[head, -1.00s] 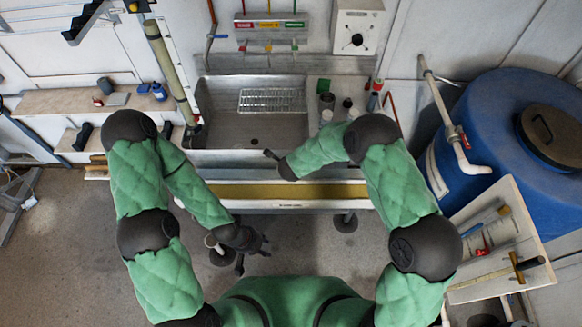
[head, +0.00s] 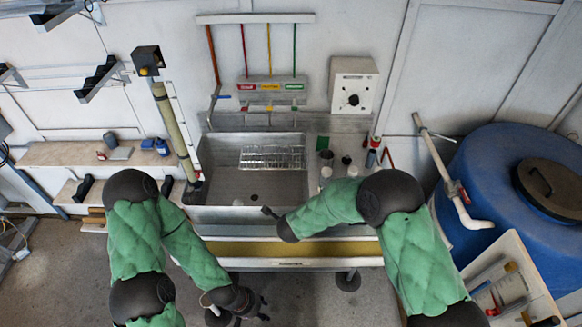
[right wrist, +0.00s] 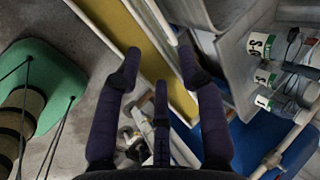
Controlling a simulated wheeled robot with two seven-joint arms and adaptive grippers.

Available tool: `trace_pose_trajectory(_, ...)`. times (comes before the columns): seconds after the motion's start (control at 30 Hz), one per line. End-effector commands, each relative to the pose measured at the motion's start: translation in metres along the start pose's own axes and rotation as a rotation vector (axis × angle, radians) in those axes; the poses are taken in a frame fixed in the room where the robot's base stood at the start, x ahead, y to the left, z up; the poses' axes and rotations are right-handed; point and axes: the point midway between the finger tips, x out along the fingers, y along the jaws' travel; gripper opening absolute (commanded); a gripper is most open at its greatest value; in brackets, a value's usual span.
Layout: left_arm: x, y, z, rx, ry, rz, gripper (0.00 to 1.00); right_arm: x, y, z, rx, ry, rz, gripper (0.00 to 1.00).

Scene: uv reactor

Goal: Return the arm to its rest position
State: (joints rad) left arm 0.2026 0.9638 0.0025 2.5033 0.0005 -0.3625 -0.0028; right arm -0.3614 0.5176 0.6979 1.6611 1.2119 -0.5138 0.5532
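My two green-padded arms reach forward over the floor in front of the sink. My left arm (head: 135,235) comes in from the left and bends downward. Its dark gripper (head: 252,305) hangs low in front of the bench, with its fingers apart and nothing seen between them. My right arm (head: 410,250) bends inward at a dark elbow, its forearm over the bench's front edge. The right gripper is mostly hidden behind that forearm in the head view. In the right wrist view the right gripper (right wrist: 160,58) has its dark fingers spread, with nothing between them.
The metal sink (head: 225,190) with a wire rack (head: 272,157) stands behind the arms. Bottles (head: 345,160) stand right of it. A blue barrel (head: 500,190) and a tool board (head: 540,285) are close to my right arm. Open floor (head: 60,285) lies at left.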

Motion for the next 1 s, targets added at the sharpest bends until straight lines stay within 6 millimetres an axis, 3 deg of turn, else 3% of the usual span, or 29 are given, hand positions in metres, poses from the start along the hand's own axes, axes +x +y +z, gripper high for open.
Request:
trace_pose_trajectory(0.2, 0.003, -0.001, 0.0, 0.0, 0.0, 0.0, 0.4, 0.005, 0.006, -0.004, -0.025, -0.001, 0.007, 0.4)
trace_pose_trajectory(0.37, 0.018, -0.006, -0.001, 0.0, 0.0, 0.0, 0.4, 0.032, 0.044, -0.031, -0.205, -0.021, 0.057, 0.4)
trace_pose_trajectory(0.5, 0.038, -0.013, -0.001, 0.0, 0.0, 0.0, 0.4, 0.059, 0.106, -0.063, -0.474, -0.095, 0.131, 0.4)
trace_pose_trajectory(0.63, 0.055, -0.02, -0.002, 0.0, 0.0, 0.0, 0.4, 0.071, 0.17, -0.084, -0.719, -0.21, 0.191, 0.4)
trace_pose_trajectory(0.8, 0.075, -0.027, -0.003, 0.0, 0.0, 0.0, 0.4, 0.068, 0.25, -0.098, -0.989, -0.403, 0.231, 0.4)
trace_pose_trajectory(0.9, 0.083, -0.029, -0.003, 0.0, 0.0, 0.0, 0.4, 0.06, 0.285, -0.1, -1.102, -0.506, 0.229, 0.4)
trace_pose_trajectory(1.0, 0.087, -0.031, -0.003, 0.0, 0.0, 0.0, 0.4, 0.051, 0.307, -0.099, -1.176, -0.58, 0.219, 0.4)
